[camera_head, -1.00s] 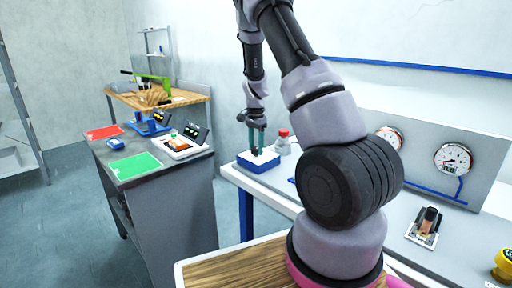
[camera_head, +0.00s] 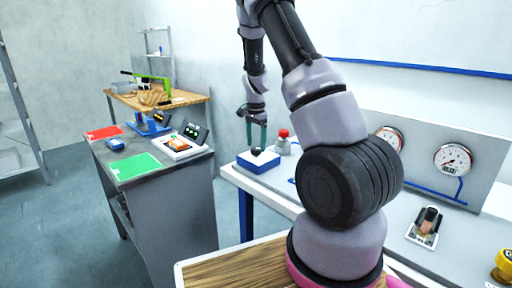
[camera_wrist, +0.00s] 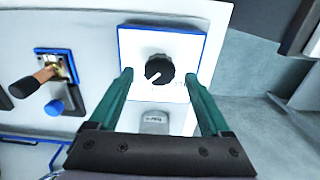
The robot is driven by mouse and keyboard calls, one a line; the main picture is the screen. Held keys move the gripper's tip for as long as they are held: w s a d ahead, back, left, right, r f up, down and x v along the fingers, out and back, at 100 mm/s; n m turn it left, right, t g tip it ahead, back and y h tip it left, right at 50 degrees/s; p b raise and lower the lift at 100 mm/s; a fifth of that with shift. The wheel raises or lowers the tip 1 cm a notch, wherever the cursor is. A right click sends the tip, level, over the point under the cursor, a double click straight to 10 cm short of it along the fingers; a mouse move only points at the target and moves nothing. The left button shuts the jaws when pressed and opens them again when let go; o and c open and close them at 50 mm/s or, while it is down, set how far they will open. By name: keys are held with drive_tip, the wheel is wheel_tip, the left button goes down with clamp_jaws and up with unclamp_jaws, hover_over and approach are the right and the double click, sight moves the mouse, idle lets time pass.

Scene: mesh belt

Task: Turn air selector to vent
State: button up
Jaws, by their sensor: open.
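The air selector is a black round knob (camera_wrist: 159,70) on a white plate with a blue edge (camera_wrist: 185,40). In the wrist view a white pointer mark on the knob faces toward the lower left. The lettering beside it is too small to read. In the head view the selector is a white-topped blue box (camera_head: 258,163) at the bench's left end. My gripper (camera_wrist: 160,88) is open, its two green fingers on either side of the knob and apart from it. In the head view my gripper (camera_head: 256,140) hangs just above the box.
A lever with a copper-coloured handle (camera_wrist: 36,82) is left of the selector in the wrist view. A red-topped device (camera_head: 284,142) stands close right of the box. Gauges (camera_head: 453,160) are on the panel. A grey cabinet (camera_head: 170,205) stands to the left.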

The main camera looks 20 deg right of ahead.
sight(256, 148)
wheel_tip(256, 148, up, 9)
idle(0.3)
drive_tip(key=shift+f, duration=0.1)
drive_tip(key=s+a+r+n+t+y, duration=0.1)
drive_tip(key=s+a+r+n+t, duration=0.15)
drive_tip(key=s+r, duration=0.5)
drive_tip(key=s+a+r+n+t+y, duration=0.1)
drive_tip(key=s+a+r+n, duration=0.15)
drive_tip(key=s+r, duration=0.5)
drive_tip(key=s+a+r+n+t, duration=0.2)
drive_tip(key=s+r, duration=0.1)
drive_tip(key=s, duration=0.4)
drive_tip(key=s+a+r+n+t, duration=0.1)
drive_tip(key=s+a+r+n, duration=0.1)
drive_tip(key=s, duration=0.5)
drive_tip(key=shift+s+a+r+n+t, duration=0.35)
drive_tip(key=shift+s+a+r+n, duration=0.05)
drive_tip(key=shift+a+r, duration=0.2)
